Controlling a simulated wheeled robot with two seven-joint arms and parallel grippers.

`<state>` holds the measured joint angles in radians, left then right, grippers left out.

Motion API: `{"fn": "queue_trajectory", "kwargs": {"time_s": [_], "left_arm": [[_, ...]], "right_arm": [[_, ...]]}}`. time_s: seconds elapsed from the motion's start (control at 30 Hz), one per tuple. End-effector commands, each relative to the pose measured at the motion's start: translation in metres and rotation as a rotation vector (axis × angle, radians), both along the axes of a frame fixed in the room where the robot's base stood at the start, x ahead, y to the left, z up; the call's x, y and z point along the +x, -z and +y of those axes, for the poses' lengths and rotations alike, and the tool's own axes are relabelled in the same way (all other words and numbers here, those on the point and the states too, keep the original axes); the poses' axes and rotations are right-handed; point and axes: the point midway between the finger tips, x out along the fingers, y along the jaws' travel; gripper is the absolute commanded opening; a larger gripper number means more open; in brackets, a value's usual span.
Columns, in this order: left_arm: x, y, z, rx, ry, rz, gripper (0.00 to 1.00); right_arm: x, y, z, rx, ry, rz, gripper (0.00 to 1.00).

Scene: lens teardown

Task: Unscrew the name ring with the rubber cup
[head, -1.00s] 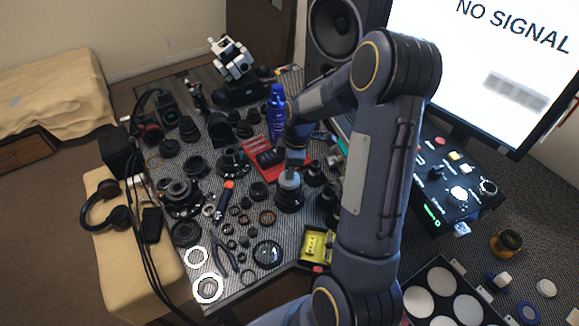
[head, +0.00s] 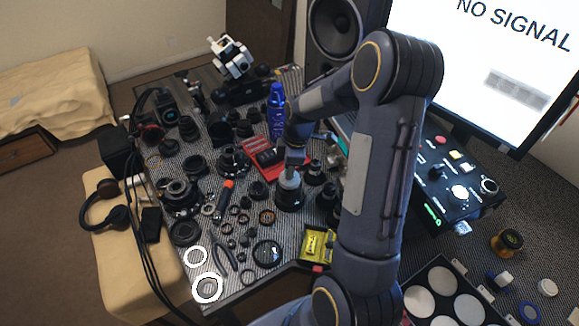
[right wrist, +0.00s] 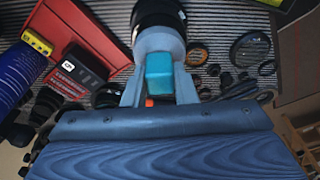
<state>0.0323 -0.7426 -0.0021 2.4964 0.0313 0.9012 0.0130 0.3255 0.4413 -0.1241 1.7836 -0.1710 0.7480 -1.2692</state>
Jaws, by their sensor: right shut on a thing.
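The grey rubber cup (head: 289,180) stands upright on top of a black lens (head: 289,199) on the bench. My right gripper (head: 291,161) is above it, pointing down. In the right wrist view, the fingers (right wrist: 160,90) are closed around the cup's teal grip (right wrist: 160,72). The cup's pale grey body (right wrist: 159,42) meets the black lens (right wrist: 158,13) beyond it. The name ring is hidden under the cup. My left gripper is not in view.
A red case (head: 252,165) and a blue bottle (head: 277,115) stand close behind the lens. Several loose rings and lens parts lie in front and to the left. A yellow box (head: 318,245) is at the bench's front edge. A monitor (head: 490,70) stands at right.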

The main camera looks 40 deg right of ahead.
Motion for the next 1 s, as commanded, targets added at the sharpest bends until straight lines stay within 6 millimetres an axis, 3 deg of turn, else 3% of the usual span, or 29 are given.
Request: {"fn": "queue_trajectory", "kwargs": {"time_s": [1.0], "left_arm": [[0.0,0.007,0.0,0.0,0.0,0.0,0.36]], "right_arm": [[0.0,0.0072,0.0,0.0,0.0,0.0,0.0]]}}
